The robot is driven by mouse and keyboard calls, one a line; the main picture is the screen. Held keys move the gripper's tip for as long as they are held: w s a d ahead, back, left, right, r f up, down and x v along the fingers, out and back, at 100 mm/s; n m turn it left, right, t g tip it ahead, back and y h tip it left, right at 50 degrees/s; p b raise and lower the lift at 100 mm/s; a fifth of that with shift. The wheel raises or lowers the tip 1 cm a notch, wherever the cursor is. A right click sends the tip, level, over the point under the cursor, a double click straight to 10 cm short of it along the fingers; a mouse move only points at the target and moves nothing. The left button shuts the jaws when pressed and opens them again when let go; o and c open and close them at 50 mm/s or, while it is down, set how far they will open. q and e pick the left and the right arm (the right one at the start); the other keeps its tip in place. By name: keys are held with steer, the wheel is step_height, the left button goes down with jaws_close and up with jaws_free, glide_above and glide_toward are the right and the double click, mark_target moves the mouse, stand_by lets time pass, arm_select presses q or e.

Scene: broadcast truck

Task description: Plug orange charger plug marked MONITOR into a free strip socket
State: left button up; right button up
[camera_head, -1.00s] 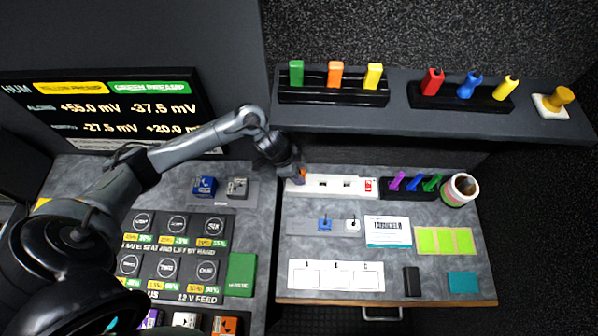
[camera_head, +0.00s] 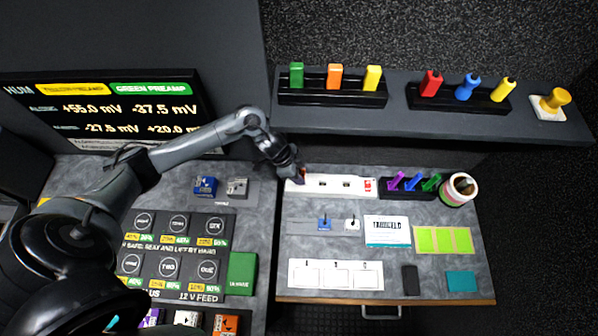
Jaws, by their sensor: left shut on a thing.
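The white power strip (camera_head: 334,185) lies along the back of the grey desk, with dark sockets along its top and a red switch (camera_head: 368,187) at its right end. My left gripper (camera_head: 299,177) is at the strip's left end, pointing down and shut. The thing in its jaws is mostly hidden by the fingers; only a small dark reddish bit shows, so I cannot read a MONITOR mark or tell whether it is seated in a socket. My right gripper is not in view.
A black holder (camera_head: 410,190) with coloured pens and a round pot (camera_head: 460,188) stand right of the strip. A shelf (camera_head: 400,118) with coloured items overhangs behind.

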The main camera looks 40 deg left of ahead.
arm_select(q)
steer(key=shift+p, duration=0.4)
stand_by(0.5)
steer(key=shift+f+b, duration=0.75)
steer(key=shift+f, duration=0.6)
steer(key=o, duration=1.2)
steer(key=shift+c, duration=0.2)
steer(key=p+v, duration=0.2)
steer(key=v, duration=0.9)
steer(key=shift+d+f, duration=0.1)
steer(key=shift+d, duration=0.05)
